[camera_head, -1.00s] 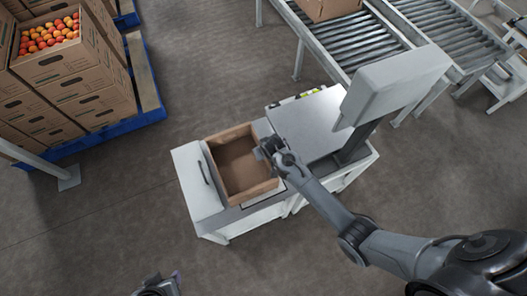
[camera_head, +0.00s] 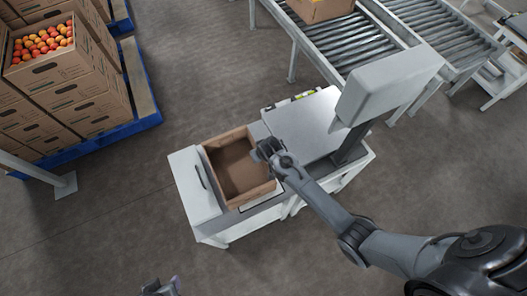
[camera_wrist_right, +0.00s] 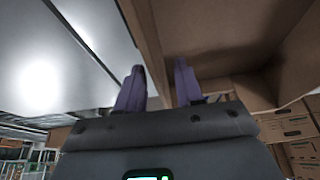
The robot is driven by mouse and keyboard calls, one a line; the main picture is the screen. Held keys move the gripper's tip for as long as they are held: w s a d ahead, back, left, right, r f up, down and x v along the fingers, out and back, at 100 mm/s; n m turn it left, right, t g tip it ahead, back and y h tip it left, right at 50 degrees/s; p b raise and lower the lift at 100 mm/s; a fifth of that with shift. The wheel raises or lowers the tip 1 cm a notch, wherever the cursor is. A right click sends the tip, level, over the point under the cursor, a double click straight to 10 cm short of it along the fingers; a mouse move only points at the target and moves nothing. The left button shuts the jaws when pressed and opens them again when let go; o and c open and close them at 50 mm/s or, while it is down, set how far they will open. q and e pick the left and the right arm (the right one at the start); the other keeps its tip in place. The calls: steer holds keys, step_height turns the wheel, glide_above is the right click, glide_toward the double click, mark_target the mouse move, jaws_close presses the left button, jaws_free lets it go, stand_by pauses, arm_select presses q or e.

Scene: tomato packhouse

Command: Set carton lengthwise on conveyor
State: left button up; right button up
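An open, empty brown carton (camera_head: 212,160) sits on a white bench, beside a metal plate. My right gripper (camera_head: 262,150) is at the carton's right wall. In the right wrist view the two purple fingers (camera_wrist_right: 160,75) straddle that carton wall (camera_wrist_right: 146,30), which appears to fill the gap between them, so they look closed on it. My left gripper (camera_head: 160,289) shows only in part at the bottom edge of the head view; its fingers cannot be read. The roller conveyor (camera_head: 345,45) runs behind the bench at the upper right, with another carton (camera_head: 320,10) on it.
The metal plate (camera_head: 305,125) and a grey boxy unit (camera_head: 388,85) on a post stand right of the carton, close to my right arm. Stacked cartons (camera_head: 60,80), one full of tomatoes, stand on a blue pallet (camera_head: 110,138) at left. Floor at lower left is clear.

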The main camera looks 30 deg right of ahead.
steer(key=p+v, duration=0.2)
steer(key=v, duration=0.9)
arm_select(q)
step_height(320, 180, up, 3)
steer(key=shift+a+f, duration=0.1)
steer(key=shift+f, duration=0.1)
steer(key=c, duration=0.4)
steer(key=shift+c, duration=0.2)
arm_select(e)
steer(key=s+r+n, duration=0.1)
steer(key=s+r, duration=0.2)
steer(key=s, duration=0.4)
steer(key=s+r+n, duration=0.1)
steer(key=s+r, duration=0.1)
steer(key=s, duration=0.5)
steer(key=s+r+n+g, duration=0.1)
steer(key=s+r, duration=0.2)
steer(key=s, duration=0.4)
steer(key=shift+s+a+r+y, duration=0.25)
steer(key=shift+s+r+y, duration=0.05)
steer(key=shift+r, duration=0.05)
